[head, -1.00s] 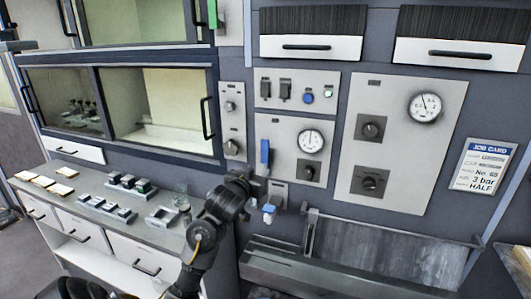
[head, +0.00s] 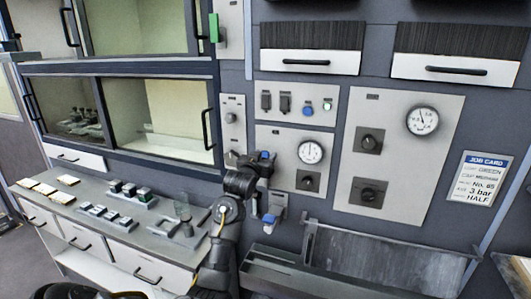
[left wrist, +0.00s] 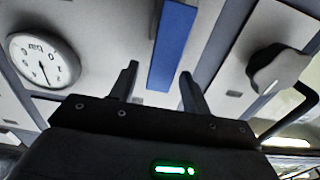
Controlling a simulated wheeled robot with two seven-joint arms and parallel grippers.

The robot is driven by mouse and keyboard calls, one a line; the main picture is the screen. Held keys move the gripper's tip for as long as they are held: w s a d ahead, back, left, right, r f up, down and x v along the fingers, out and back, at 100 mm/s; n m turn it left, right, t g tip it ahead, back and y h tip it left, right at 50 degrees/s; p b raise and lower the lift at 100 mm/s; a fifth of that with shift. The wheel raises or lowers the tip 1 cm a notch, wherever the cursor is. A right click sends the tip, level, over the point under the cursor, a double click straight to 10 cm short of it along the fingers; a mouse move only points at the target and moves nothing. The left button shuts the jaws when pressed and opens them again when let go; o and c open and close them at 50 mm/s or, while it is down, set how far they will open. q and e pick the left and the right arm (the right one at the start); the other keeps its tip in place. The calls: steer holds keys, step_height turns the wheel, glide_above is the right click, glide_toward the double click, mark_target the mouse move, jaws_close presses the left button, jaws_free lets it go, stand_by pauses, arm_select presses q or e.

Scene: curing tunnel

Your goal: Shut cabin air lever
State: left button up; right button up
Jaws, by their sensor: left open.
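The blue lever (head: 265,155) is on the wall panel left of the small gauge, mostly hidden behind my left gripper in the head view. In the left wrist view the blue lever (left wrist: 175,45) is a long flat bar, its near end showing in the gap between the fingertips. My left gripper (head: 250,160) is open in front of the lever; its two fingers (left wrist: 160,72) stand apart with nothing gripped. I cannot tell whether the fingers reach around the lever. The lever's label is not readable. My right gripper is not in view.
The small gauge (head: 310,152) and a dark knob (head: 308,181) sit right of the lever. A grey knob (left wrist: 278,68) is close by in the wrist view. A blue-topped fitting (head: 269,219) hangs below. A metal trough (head: 385,255) juts out at lower right. A green handle (head: 214,27) is above.

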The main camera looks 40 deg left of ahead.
arm_select(q)
steer(key=shift+w+a, duration=0.15)
steer(key=shift+w, duration=0.3)
jaws_close()
